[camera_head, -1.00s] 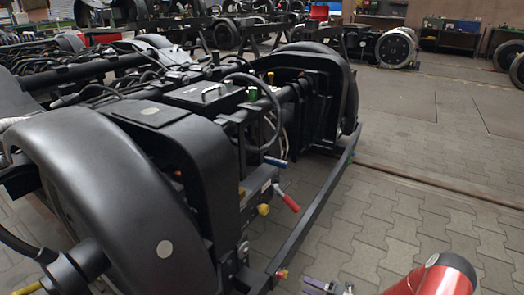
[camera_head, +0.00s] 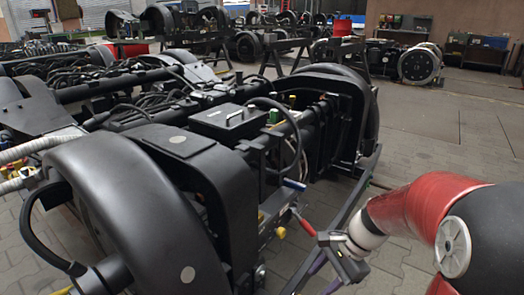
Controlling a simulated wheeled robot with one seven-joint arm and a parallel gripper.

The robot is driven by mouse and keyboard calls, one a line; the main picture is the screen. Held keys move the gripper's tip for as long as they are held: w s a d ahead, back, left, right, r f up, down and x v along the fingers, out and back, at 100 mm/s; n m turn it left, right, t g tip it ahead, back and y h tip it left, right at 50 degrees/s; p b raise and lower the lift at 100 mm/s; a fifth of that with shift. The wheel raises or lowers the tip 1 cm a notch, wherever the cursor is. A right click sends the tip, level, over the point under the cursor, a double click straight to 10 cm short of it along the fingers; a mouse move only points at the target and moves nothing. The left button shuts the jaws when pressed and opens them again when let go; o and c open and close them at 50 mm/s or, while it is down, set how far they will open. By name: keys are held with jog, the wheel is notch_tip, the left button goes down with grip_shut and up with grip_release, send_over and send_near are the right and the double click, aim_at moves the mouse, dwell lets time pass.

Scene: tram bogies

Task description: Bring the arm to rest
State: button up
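My red arm comes in from the right edge and reaches left to a pale wrist. My gripper (camera_head: 325,268) is at the arm's end, low in the middle-right, beside the near bogie (camera_head: 235,165). It overlaps the bogie's lower side rail in the picture; I cannot tell whether they touch. Its fingertips are small and partly hidden, so I cannot tell its opening or whether it holds anything. A red-handled lever (camera_head: 304,222) on the bogie's side appears just up and left of the gripper. A blue-handled lever (camera_head: 294,184) sits above it.
The bogie's black wheel covers bulge at the near left and far right. Loose wheels (camera_head: 419,65) stand at the back right, near workbenches (camera_head: 478,48). More bogies fill the back left. The paved floor (camera_head: 440,135) to the right of the bogie is open.

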jog(key=s+d+r+n+t+h+p, duration=0.1)
jog(key=s+r+n+t+h+p, duration=0.2)
jog(key=s+r+n, duration=0.9)
notch_tip(320, 180, up, 4)
jog(key=n+t+h, duration=0.1)
jog(key=t+h, duration=0.1)
jog(key=t, duration=0.1)
jog(key=shift+s+f, duration=0.15)
jog(key=shift+s, duration=0.2)
